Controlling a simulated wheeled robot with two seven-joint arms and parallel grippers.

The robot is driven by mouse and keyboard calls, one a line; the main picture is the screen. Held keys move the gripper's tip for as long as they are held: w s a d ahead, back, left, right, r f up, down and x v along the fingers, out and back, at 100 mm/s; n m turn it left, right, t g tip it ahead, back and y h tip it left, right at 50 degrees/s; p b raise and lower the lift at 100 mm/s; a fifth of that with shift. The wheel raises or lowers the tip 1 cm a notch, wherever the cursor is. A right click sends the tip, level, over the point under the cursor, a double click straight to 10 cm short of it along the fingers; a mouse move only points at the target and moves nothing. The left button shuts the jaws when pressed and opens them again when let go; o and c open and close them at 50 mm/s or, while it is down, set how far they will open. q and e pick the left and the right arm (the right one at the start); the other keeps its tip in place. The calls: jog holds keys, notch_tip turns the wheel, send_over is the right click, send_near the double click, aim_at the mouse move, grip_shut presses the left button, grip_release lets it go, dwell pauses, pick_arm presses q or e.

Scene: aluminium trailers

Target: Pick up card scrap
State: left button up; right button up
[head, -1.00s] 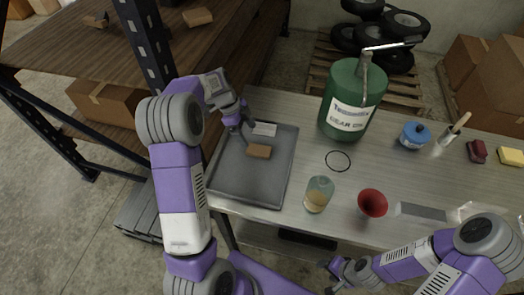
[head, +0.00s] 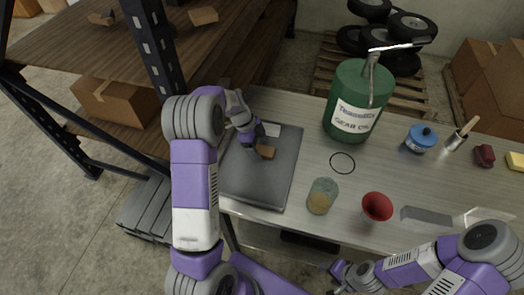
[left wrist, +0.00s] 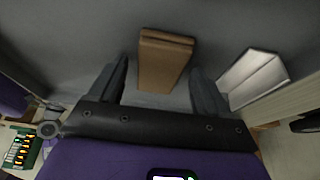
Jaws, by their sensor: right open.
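The card scrap, a small folded brown piece (head: 267,152), lies on the dark grey tray (head: 252,190) at the left end of the bench. My left gripper (head: 254,149) is low over the tray at the scrap, partly covering it. In the left wrist view the brown card scrap (left wrist: 163,62) lies ahead, with the open fingers of the left gripper (left wrist: 160,70) either side of its near end. I cannot tell whether they touch it. My right gripper (head: 337,279) is open and apart from the tray, at the bottom of the view.
A pale metal piece (left wrist: 251,76) lies right of the scrap on the tray. A green oil can (head: 352,105), an amber jar (head: 321,197), a red funnel (head: 377,207) and a blue tin (head: 420,139) stand on the bench. A dark rack post (head: 148,45) rises behind my left arm.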

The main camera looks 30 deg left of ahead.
pick_arm(q)
jog(key=c, duration=0.9)
jog(key=shift+c, duration=0.2)
jog(key=shift+r, duration=0.15)
